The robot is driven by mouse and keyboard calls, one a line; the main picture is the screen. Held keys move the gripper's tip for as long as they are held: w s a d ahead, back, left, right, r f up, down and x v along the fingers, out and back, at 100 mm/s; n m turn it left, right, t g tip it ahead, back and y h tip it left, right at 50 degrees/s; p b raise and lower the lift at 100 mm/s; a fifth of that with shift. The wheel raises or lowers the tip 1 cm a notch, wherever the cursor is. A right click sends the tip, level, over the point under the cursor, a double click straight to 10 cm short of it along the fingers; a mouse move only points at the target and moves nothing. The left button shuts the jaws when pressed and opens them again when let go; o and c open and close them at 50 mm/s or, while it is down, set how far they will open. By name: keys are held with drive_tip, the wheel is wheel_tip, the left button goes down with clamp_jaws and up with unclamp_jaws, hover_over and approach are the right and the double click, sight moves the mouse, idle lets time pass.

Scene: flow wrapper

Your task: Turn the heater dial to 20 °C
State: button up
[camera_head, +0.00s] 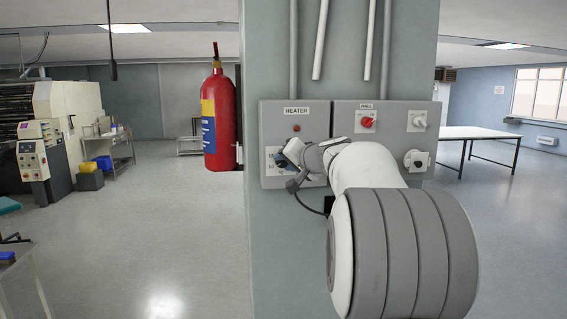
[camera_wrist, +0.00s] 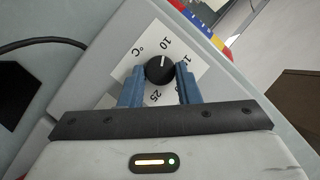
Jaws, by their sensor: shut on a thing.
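The heater dial (camera_wrist: 160,69) is a round black knob with a white pointer line, on a white scale plate (camera_wrist: 118,72). In the wrist view its pointer faces up the picture, close to the number 10. The 25 shows below the dial, and 20 is not clearly readable. My gripper (camera_wrist: 160,74) has its two blue fingers on either side of the dial and is shut on it. In the head view my gripper (camera_head: 290,155) is at the grey box labelled HEATER (camera_head: 295,112), and it hides the dial there.
A red lamp (camera_head: 296,128) sits above the dial. A second grey box with a red knob (camera_head: 368,122) and white fittings is to the right. A red fire extinguisher (camera_head: 218,115) hangs left of the heater box. A black cable (camera_wrist: 45,43) runs nearby.

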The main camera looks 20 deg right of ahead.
drive_tip(key=shift+c, duration=1.4)
drive_tip(key=shift+f+b, duration=0.1)
drive_tip(key=shift+b, duration=0.3)
